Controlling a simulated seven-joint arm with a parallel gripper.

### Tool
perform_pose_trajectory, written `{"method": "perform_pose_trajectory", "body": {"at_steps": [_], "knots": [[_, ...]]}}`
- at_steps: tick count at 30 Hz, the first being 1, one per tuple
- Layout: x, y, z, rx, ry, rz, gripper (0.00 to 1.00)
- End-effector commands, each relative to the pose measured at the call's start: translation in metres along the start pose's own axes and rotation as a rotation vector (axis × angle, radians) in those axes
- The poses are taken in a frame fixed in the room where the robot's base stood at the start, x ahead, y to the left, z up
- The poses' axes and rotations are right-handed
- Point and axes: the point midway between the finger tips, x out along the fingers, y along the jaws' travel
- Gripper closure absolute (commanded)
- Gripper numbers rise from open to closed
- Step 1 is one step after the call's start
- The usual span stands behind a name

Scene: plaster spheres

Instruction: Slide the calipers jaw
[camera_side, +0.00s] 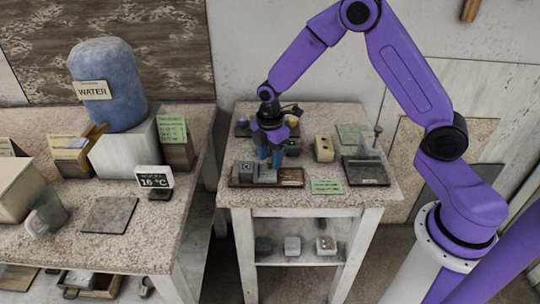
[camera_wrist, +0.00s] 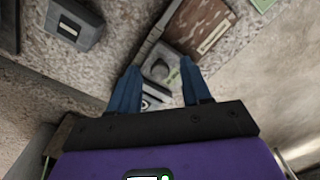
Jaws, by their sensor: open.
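What look like the calipers are grey blocks (camera_side: 244,172) on a brown wooden board (camera_side: 291,177) at the front of the small table. In the wrist view, a grey block with a round knob (camera_wrist: 158,70) lies in line with the gap between my fingers, beside the board's mottled brown end (camera_wrist: 201,24). My gripper (camera_side: 270,158) has blue fingers pointing down, just above or behind the grey blocks; I cannot tell if they touch. In the wrist view my gripper (camera_wrist: 159,72) is open, with nothing visibly held. The fingers and palm hide part of the blocks.
A beige block (camera_side: 324,149) and a dark tray (camera_side: 366,171) stand to the right on the small table. A green card (camera_side: 327,187) lies by the front edge. A dark grey box (camera_wrist: 70,24) shows in the wrist view. The larger table (camera_side: 150,225) stands left, across a gap.

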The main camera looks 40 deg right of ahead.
Motion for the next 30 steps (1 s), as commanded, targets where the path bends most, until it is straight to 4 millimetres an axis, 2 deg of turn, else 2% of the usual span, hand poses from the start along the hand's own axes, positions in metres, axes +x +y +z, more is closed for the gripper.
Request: {"method": "perform_pose_trajectory", "body": {"at_steps": [2,6,27,28,30], "knots": [[0.000,0.000,0.000,0.000,0.000,0.000,0.55],[0.000,0.000,0.000,0.000,0.000,0.000,1.00],[-0.001,-0.010,0.011,0.000,0.000,0.000,1.00],[-0.001,-0.010,0.011,0.000,0.000,0.000,0.68],[-0.001,-0.010,0.011,0.000,0.000,0.000,0.52]]}}
